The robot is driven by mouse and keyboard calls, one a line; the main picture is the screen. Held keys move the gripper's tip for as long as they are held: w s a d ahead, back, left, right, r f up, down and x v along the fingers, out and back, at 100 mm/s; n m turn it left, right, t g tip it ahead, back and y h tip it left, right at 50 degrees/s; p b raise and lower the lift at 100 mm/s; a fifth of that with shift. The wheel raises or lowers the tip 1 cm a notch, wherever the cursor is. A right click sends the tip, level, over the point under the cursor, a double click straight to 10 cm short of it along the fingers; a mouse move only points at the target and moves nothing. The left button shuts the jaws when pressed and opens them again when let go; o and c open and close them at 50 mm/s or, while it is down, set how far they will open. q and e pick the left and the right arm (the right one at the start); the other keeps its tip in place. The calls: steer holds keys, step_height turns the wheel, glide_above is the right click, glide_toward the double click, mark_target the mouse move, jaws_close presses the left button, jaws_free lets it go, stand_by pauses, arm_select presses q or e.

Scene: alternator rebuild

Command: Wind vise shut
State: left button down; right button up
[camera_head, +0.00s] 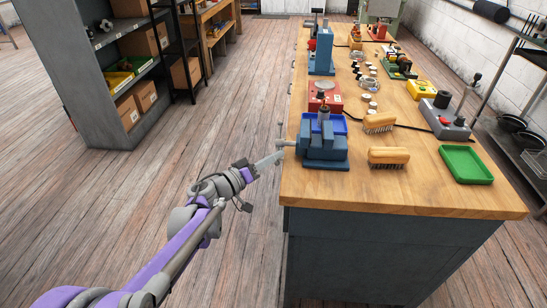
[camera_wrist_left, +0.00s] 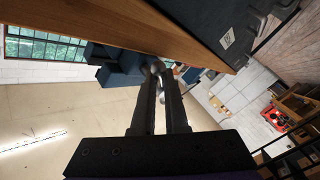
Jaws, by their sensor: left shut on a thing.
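The blue vise (camera_head: 326,152) is at the near left corner of the wooden workbench. Its screw and handle (camera_head: 284,142) stick out past the bench's left edge. My left gripper (camera_head: 279,156) is at this handle, its arm reaching in from the lower left. In the left wrist view, the fingers of my left gripper (camera_wrist_left: 158,72) are closed together at the handle's grey metal end, with the blue vise body (camera_wrist_left: 122,74) behind. The fingers hide part of the handle. My right gripper is not in view.
A blue tray (camera_head: 340,126) lies just behind the vise. Two wooden-handled brushes, the nearer one (camera_head: 389,156) to the right, and a green tray (camera_head: 466,164) share the bench. Shelving (camera_head: 100,80) stands at the left. The floor left of the bench is clear.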

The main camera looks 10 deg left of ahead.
arm_select(q)
steer(key=shift+w+f+m+t+h+b, duration=0.3)
steer(key=shift+m+h+b, duration=0.35)
steer(key=shift+m+h, duration=0.25)
steer(key=shift+w+f+m+t+h+b, duration=0.35)
steer(key=shift+m+h+b, duration=0.3)
steer(key=shift+m, duration=0.4)
steer(key=shift+w+f+m+t+h+b, duration=0.3)
steer(key=shift+m+h+b, duration=0.3)
steer(key=shift+m+h, duration=0.3)
steer(key=shift+r+m, duration=0.1)
steer(key=shift+m, duration=0.15)
steer(key=c, duration=1)
jaws_free()
steer(key=shift+o, duration=0.2)
steer(key=v, duration=1.1)
steer(key=shift+p, duration=0.3)
